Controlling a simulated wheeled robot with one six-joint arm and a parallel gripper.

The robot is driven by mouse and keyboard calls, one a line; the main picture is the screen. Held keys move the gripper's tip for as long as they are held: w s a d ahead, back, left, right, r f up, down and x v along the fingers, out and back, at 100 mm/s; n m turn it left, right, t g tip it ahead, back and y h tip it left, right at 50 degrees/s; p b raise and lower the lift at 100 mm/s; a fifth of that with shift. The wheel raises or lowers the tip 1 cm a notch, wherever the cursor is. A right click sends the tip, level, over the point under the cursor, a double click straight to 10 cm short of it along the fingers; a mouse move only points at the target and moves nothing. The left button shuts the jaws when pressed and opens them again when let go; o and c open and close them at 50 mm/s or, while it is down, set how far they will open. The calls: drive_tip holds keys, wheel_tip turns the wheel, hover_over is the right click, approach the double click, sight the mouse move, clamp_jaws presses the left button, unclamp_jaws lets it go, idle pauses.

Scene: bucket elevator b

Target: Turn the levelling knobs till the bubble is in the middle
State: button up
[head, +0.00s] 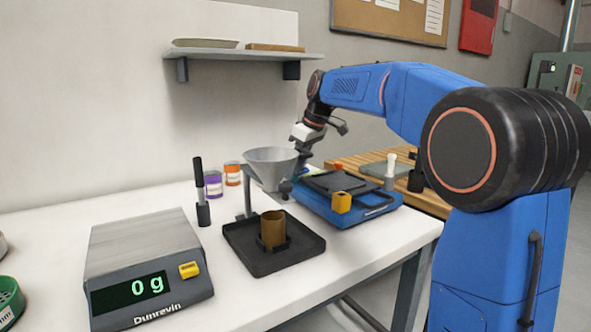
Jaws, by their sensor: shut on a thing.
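A blue device (369,213) with a dark top plate stands on the right part of the white bench. A yellow knob (341,202) is at its front corner, and a small orange part (338,166) shows at its back edge. I cannot make out the bubble in this view.
A grey funnel (270,163) on a stand rises close to my gripper. A brown cup (273,228) stands in a black tray (262,263). A scale (145,262) reading 0 g is at front left. Purple (213,185) and orange (233,174) tins stand near the wall.

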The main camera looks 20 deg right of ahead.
drive_tip(key=m, duration=0.1)
drive_tip(key=m+h, duration=0.1)
drive_tip(key=m, duration=0.1)
drive_tip(key=shift+s+a+m+t, duration=0.15)
drive_tip(key=shift+m+t, duration=0.15)
drive_tip(key=shift+t, duration=0.1)
drive_tip(key=m+h, duration=0.1)
drive_tip(key=m, duration=0.3)
drive_tip(key=shift+a+h, duration=0.1)
drive_tip(key=shift+h, duration=0.3)
drive_tip(key=shift+m, duration=0.3)
drive_tip(key=o, duration=1)
drive_tip(key=shift+o, duration=0.2)
drive_tip(key=v, duration=1.7)
drive_tip(key=shift+s+r, duration=0.15)
drive_tip(key=shift+s, duration=0.1)
drive_tip(key=shift+a, duration=0.1)
